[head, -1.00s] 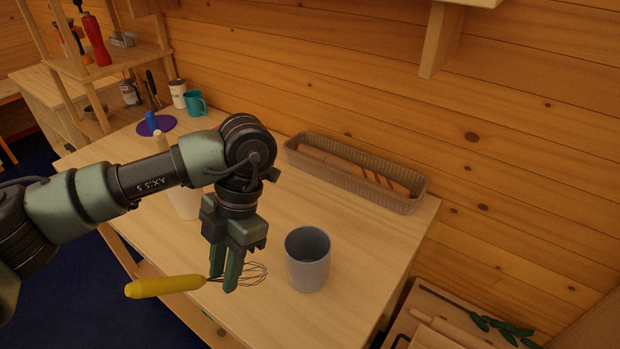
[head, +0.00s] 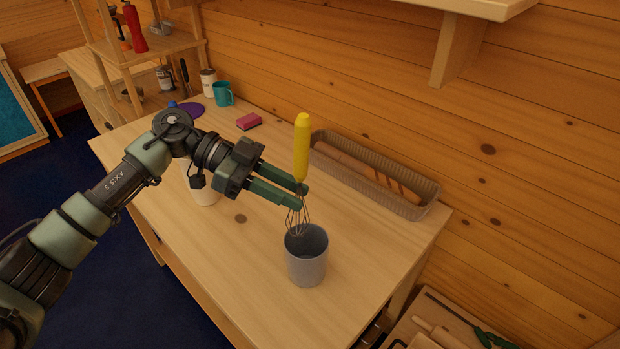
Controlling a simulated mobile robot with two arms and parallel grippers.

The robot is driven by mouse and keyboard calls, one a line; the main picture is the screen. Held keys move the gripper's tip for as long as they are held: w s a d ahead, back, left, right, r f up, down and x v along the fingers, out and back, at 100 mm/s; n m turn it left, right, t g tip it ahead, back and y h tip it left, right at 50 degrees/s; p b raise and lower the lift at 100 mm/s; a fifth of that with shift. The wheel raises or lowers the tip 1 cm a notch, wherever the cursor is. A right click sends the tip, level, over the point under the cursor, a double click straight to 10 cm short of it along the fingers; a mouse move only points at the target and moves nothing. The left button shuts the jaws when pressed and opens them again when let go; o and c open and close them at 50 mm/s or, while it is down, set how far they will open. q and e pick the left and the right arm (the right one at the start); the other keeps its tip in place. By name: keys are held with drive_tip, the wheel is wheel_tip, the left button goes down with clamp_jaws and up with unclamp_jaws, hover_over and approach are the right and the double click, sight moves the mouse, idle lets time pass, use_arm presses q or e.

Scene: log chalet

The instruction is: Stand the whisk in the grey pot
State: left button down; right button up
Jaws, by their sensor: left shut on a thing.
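The whisk has a yellow handle and a wire head; its handle (head: 301,150) points up and its wires (head: 298,220) point down. My left gripper (head: 304,195) is shut on the whisk between handle and wires. The whisk is nearly upright. The grey pot (head: 306,265) stands upright on the wooden table (head: 215,260). The wires overlap the pot's far rim in the picture; I cannot tell whether the tips are above the opening or inside it. My right gripper is not in view.
A long basket (head: 425,207) with a baguette (head: 350,165) lies along the wall behind the pot. A pink sponge (head: 248,121), a teal mug (head: 223,94) and a white container (head: 205,196) are to the left. The table is clear left of the pot.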

sight(299, 226)
use_arm(q)
drive_tip(key=shift+w+d+r+n+t+h, duration=0.55)
drive_tip(key=shift+d+n+t, duration=0.15)
drive_tip(key=shift+n, duration=0.1)
drive_tip(key=shift+w, duration=0.2)
drive_tip(key=shift+a+f+b, duration=0.1)
drive_tip(key=shift+f+b, duration=0.7)
drive_tip(key=shift+b, duration=0.05)
drive_tip(key=shift+f+b, duration=0.85)
drive_tip(key=shift+b, duration=0.2)
drive_tip(key=shift+f+b, duration=0.5)
drive_tip(key=shift+b, duration=0.1)
drive_tip(key=shift+f+b, duration=0.45)
drive_tip(key=shift+f, duration=1.75)
drive_tip(key=shift+f+b, duration=0.4)
drive_tip(key=shift+f, duration=1.25)
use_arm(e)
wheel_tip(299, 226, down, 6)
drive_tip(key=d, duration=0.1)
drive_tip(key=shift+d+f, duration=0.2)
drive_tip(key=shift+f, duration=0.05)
use_arm(q)
drive_tip(key=shift+f, duration=0.1)
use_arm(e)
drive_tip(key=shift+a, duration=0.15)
